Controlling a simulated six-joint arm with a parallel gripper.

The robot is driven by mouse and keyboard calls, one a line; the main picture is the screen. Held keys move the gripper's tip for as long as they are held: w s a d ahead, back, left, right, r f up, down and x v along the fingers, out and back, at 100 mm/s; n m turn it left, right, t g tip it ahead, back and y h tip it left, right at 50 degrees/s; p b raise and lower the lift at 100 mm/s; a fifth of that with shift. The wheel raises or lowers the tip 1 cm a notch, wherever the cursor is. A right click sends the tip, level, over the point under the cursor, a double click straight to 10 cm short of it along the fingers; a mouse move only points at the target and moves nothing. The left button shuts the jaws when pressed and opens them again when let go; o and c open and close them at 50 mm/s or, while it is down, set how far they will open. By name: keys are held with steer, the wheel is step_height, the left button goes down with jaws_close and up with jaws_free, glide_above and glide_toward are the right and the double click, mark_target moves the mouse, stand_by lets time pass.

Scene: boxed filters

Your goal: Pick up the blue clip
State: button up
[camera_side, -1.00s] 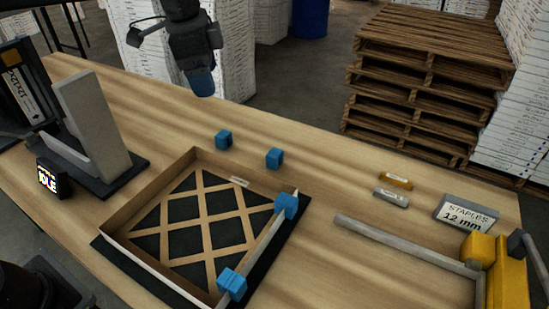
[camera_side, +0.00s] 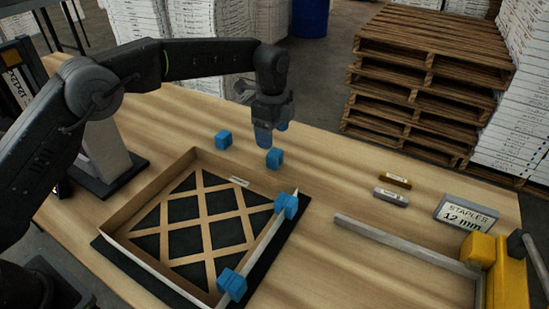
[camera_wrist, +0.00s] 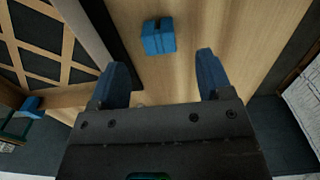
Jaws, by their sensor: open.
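Two loose blue clips stand on the table behind the framed filter: a left one (camera_side: 223,140) and a right one (camera_side: 274,158). Two more blue clips, an upper (camera_side: 286,206) and a lower (camera_side: 232,284), sit on the right side of the filter frame (camera_side: 125,265). My gripper (camera_side: 272,138) is open and empty, with blue fingers, above and just behind the right loose clip in the side view. In the wrist view, my gripper (camera_wrist: 162,72) has a blue clip (camera_wrist: 158,37) lying beyond and roughly between its fingertips, apart from both; I cannot tell which clip it is.
A brown bar (camera_side: 396,180), a grey bar (camera_side: 391,197) and a staples box (camera_side: 466,213) lie at the right. A yellow clamp (camera_side: 508,275) with a long grey rail stands front right. Bare table lies between the loose clips and the bars. Pallets (camera_side: 430,90) stand behind.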

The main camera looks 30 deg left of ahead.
mark_target(271, 155)
steer(key=f, duration=0.7)
steer(key=shift+s+a+f, duration=0.1)
steer(key=shift+a+f, duration=0.15)
steer(key=shift+f, duration=0.1)
steer(key=c, duration=1)
steer(key=shift+r, duration=0.1)
